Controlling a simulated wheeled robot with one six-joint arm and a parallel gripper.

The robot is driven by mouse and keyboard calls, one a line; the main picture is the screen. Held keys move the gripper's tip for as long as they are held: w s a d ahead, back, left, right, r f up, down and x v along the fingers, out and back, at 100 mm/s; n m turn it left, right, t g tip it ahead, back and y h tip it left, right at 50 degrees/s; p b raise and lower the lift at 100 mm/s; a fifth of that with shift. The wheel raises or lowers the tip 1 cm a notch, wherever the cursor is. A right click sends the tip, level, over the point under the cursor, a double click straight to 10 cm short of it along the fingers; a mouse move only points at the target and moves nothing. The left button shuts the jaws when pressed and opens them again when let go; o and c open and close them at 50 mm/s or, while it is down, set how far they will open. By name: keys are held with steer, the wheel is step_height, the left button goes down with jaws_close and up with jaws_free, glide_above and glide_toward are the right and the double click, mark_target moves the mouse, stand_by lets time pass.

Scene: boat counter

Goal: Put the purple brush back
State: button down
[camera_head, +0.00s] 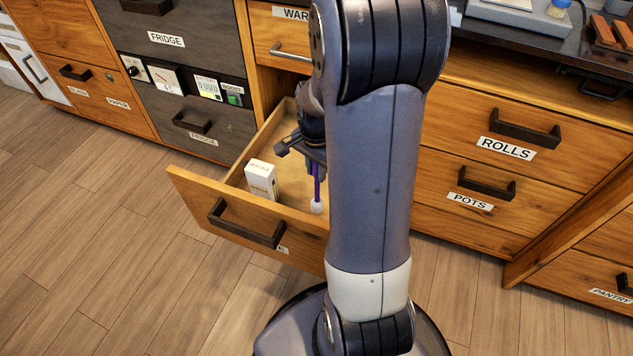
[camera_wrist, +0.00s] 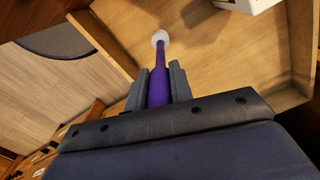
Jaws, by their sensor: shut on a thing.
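The purple brush (camera_head: 317,188) is held by my gripper (camera_head: 314,168) over the open drawer (camera_head: 195,196), with its white round end (camera_head: 316,207) pointing down. In the wrist view the brush (camera_wrist: 158,88) lies between the two fingers of my gripper (camera_wrist: 160,82), and its white end points away from them. The gripper is shut on the brush. I cannot tell whether the white end touches the drawer floor. My arm hides the right part of the drawer and most of its label.
A white box (camera_head: 262,179) stands in the drawer to the left of the brush; its edge also shows in the wrist view (camera_wrist: 245,5). Closed drawers labelled ROLLS (camera_head: 508,137) and POTS (camera_head: 478,190) are at the right. Closed fridge drawers (camera_head: 190,122) are at the left.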

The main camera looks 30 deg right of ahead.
steer(key=shift+f+b, duration=0.5)
steer(key=shift+f, duration=1.2)
steer(key=shift+f, duration=0.15)
steer(key=c, duration=1.3)
jaws_free()
steer(key=shift+o, duration=0.2)
step_height(320, 180, up, 12)
steer(key=p, duration=0.3)
steer(key=shift+r+p, duration=0.2)
steer(key=shift+p, duration=0.15)
